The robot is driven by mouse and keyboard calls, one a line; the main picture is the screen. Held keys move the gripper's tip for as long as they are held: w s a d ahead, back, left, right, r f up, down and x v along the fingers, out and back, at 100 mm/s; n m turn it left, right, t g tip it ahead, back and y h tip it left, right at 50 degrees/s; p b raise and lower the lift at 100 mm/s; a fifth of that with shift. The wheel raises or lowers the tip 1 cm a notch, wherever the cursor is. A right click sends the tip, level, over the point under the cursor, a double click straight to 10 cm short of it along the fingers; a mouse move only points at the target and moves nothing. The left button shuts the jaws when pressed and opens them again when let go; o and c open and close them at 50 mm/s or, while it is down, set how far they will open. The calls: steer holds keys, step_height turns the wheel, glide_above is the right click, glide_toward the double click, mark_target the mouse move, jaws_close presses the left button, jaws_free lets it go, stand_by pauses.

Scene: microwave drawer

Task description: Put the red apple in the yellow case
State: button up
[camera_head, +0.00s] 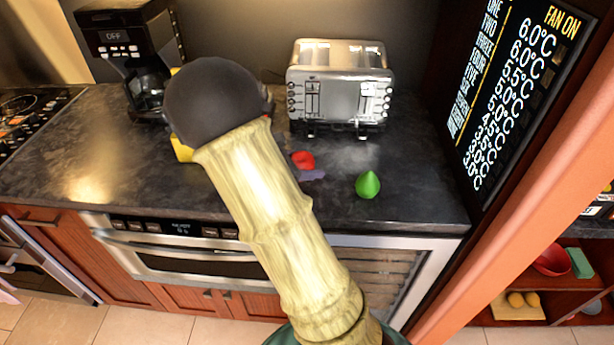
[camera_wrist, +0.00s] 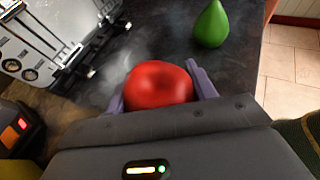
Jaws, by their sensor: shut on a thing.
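The red apple (camera_wrist: 158,85) sits between the two purple fingers of my gripper (camera_wrist: 160,88) in the wrist view, and the gripper is shut on it. In the head view the apple (camera_head: 303,160) shows just right of my arm, with a purple finger (camera_head: 312,175) beside it, over the dark counter. The yellow case (camera_head: 181,148) is mostly hidden behind my arm, left of the apple; only small yellow parts show. A yellow patch (camera_wrist: 18,168) also shows at the lower left of the wrist view.
A green pear (camera_head: 368,185) stands on the counter (camera_head: 420,185) right of the apple, near the front edge. A silver toaster (camera_head: 340,85) stands behind the apple. A coffee maker (camera_head: 130,50) stands at the back left. A dark panel with temperatures (camera_head: 520,80) bounds the right side.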

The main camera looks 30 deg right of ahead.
mark_target(307, 184)
steer(key=shift+f, duration=1.9)
steer(key=shift+s, duration=0.1)
steer(key=o, duration=1.1)
steer(key=shift+c, duration=0.2)
